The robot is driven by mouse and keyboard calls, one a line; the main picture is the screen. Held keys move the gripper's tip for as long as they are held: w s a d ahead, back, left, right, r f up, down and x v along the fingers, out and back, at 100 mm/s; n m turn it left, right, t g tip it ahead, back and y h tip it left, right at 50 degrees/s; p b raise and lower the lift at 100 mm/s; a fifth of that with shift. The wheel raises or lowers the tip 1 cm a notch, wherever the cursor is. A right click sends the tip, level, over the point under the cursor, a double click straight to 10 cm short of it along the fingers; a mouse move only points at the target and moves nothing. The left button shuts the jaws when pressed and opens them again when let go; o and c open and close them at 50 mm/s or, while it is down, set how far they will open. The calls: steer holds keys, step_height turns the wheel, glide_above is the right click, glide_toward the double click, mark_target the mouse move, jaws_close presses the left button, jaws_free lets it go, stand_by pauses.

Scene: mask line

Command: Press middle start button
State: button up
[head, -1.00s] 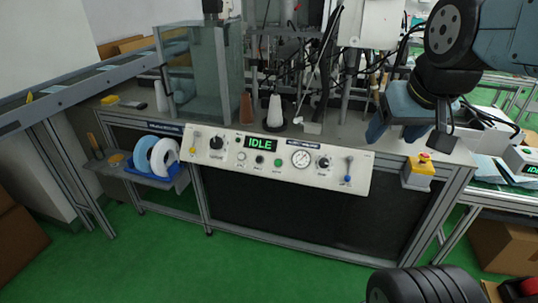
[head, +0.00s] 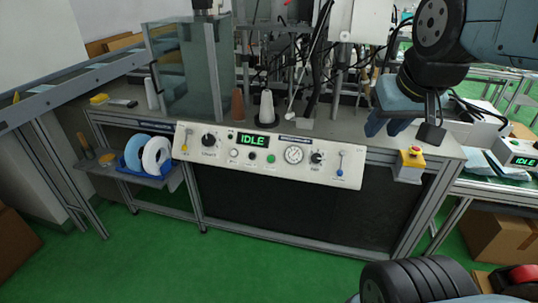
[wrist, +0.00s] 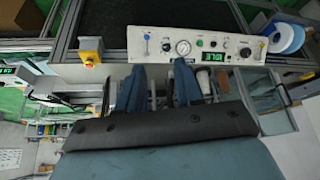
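The white control panel (head: 225,170) is on the front of the workbench, with a lit green IDLE display (head: 252,140). Below the display is a row of small buttons: a white one (head: 234,153), a dark one (head: 252,156) and a green one (head: 270,158). Their labels are too small to read. The panel also shows in the wrist view (wrist: 145,35), upside down, beyond my fingers. My gripper (head: 384,124) is up and to the right of the panel, apart from it. Its two blue fingers stand apart and empty in the wrist view (wrist: 160,88).
The panel also carries a gauge (head: 294,155), black knobs (head: 208,140) and a blue-tipped lever (head: 340,165). A yellow box with a red button (head: 411,158) is right of it. White and blue rolls (head: 156,155) sit on the left shelf. Green floor in front is clear.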

jaws_close()
stand_by(1.2)
